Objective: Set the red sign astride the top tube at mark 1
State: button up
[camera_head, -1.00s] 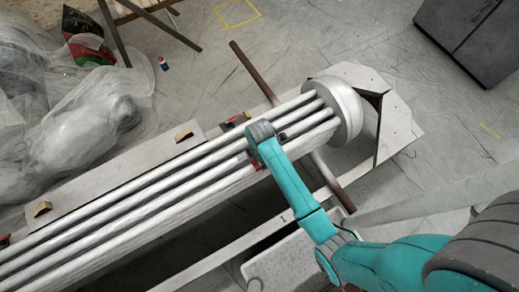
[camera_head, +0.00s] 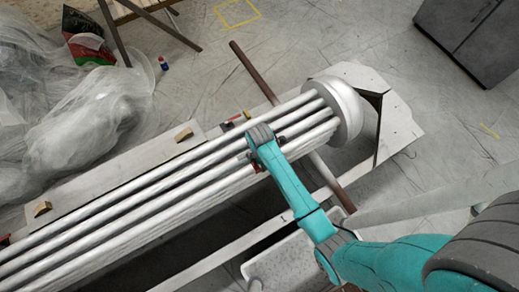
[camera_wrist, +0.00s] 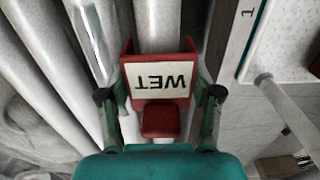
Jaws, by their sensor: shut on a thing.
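The red sign (camera_wrist: 161,122), with a white panel (camera_wrist: 162,82) reading WET, is in the middle of the wrist view. The lettering is upside down there. My gripper (camera_wrist: 160,93) is shut on the sign, a finger at each side. A silver tube (camera_wrist: 159,25) runs up the picture behind the sign, which is lined up over it; I cannot tell whether they touch. Mark 1 (camera_wrist: 247,13) is printed on the pale rail to the right. In the head view my wrist is over the tube bundle (camera_head: 120,210) and mostly hides the sign, leaving a little red (camera_head: 258,169).
The tubes end in a round silver cap (camera_head: 338,108). A brown bar (camera_head: 253,72) crosses beneath them. Sheet-wrapped shapes (camera_head: 85,120) lie left, and a dark cabinet (camera_head: 470,38) stands at the upper right. The floor behind the bundle is mostly clear.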

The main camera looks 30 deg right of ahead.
dwell(0.3)
jog(key=shift+r, duration=3.5)
jog(key=w+m, duration=0.1)
jog(key=m, duration=0.1)
jog(key=w+m, duration=0.1)
jog(key=m, duration=0.1)
jog(key=shift+w+r, duration=0.1)
jog(key=shift+r, duration=0.05)
jog(key=w+m, duration=0.1)
jog(key=m, duration=0.1)
jog(key=w+m, duration=0.1)
jog(key=m, duration=0.2)
jog(key=shift+w+r, duration=0.2)
jog(key=w+m, duration=0.1)
jog(key=m, duration=0.2)
jog(key=w+m, duration=0.2)
jog(key=m, duration=0.1)
jog(key=w+r+m, duration=0.1)
jog(key=m, duration=0.2)
jog(key=shift+w+a+r, duration=0.1)
jog(key=shift+w, duration=0.05)
